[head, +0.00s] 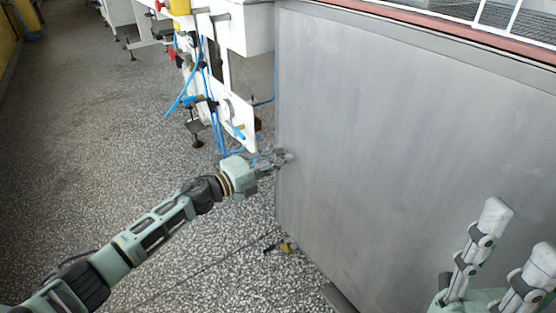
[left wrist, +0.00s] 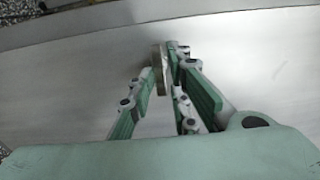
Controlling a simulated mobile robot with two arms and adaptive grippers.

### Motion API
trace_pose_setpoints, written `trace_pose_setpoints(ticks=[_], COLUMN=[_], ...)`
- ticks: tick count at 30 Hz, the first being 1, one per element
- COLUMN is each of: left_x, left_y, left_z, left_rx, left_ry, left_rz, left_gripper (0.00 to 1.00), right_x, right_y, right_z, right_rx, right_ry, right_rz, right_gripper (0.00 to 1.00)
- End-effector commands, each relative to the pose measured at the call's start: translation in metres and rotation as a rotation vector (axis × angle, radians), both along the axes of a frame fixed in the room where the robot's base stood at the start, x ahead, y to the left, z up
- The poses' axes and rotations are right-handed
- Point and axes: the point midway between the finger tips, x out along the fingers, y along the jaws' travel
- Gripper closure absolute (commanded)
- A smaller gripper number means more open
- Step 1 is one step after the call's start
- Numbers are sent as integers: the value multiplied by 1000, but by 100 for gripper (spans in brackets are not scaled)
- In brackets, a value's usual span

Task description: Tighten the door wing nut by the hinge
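The door (head: 400,150) is a large grey metal panel. The left gripper (head: 281,157) is at the door's left edge, about halfway down. In the left wrist view, a small upright metal piece, which looks like the wing nut (left wrist: 159,68), stands out from the door's face (left wrist: 80,75). The fingers of the left gripper (left wrist: 161,72) converge on it from both sides and appear shut on it. In the head view, the gripper hides the nut. The right gripper (head: 517,240) is at the lower right, its two fingers spread apart and empty, in front of the door.
A white machine frame (head: 232,115) with blue hoses stands left of the door. A reddish rail (head: 440,28) and wire mesh (head: 515,20) run along the door's top. A small fitting (head: 287,246) is near the floor by the door's lower left. Speckled floor (head: 100,130) at left is open.

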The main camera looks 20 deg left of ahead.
Motion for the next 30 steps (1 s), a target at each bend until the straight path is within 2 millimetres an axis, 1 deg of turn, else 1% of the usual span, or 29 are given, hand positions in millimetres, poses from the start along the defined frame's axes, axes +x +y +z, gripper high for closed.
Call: trace_pose_setpoints(ticks=[1, 2, 11, 14, 17, 24, 30], left_x=[0, 0, -1, -6, -17, -59, -84], left_y=[-1, -1, 0, 4, 14, 45, 64], left_z=[1, 1, 0, -1, -2, -3, -2], left_rx=[-2, -2, -2, -2, -2, -1, -3], left_ry=[-1, -1, 2, 3, 4, 6, 3], left_rz=[-1, -1, -1, 0, 1, -1, -2], left_gripper=[74, 72, 72, 72, 72, 72, 72], right_x=[0, 0, 0, 0, 0, 0, 0], right_y=[0, 0, -1, -1, 0, 0, 0], right_z=[0, 0, 1, 1, 1, 0, 0], right_rx=[0, 0, 2, 2, 1, 0, 0], right_ry=[0, 0, -4, -3, -2, -1, 0], right_rz=[0, 0, -2, -1, -1, 0, 0], right_gripper=[60, 60, 60, 60, 60, 60, 60])
